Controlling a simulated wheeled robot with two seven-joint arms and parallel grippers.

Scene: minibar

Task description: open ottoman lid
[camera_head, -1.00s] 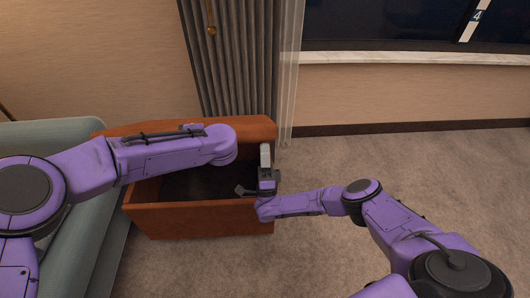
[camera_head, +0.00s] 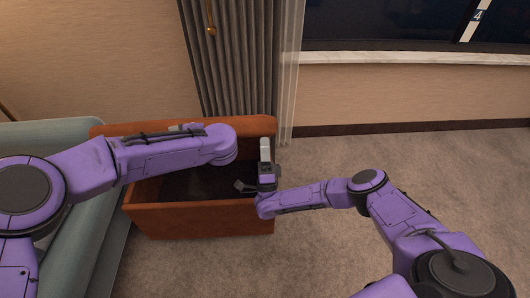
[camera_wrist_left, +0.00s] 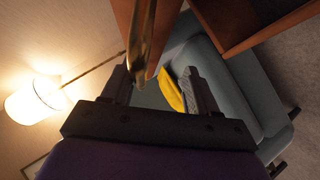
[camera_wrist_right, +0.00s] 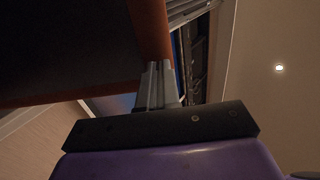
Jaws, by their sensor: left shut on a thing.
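The orange-brown ottoman (camera_head: 200,220) stands open on the carpet. Its lid (camera_head: 256,130) is raised at the back, and the dark inside shows. My left gripper is mostly hidden behind my arm in the head view. My right gripper (camera_head: 265,150) points up in front of the lid's right end. In the right wrist view its fingers (camera_wrist_right: 159,84) are close together at the lid's rim (camera_wrist_right: 152,30), with the dark underside beside them.
A grey-green sofa (camera_head: 60,133) stands close on the left. Grey curtains (camera_head: 235,60) and a brass pull (camera_head: 211,30) hang behind the lid. The brass rod crosses the left wrist view (camera_wrist_left: 140,40). A lamp (camera_wrist_left: 33,100) glows there. Carpet to the right is clear.

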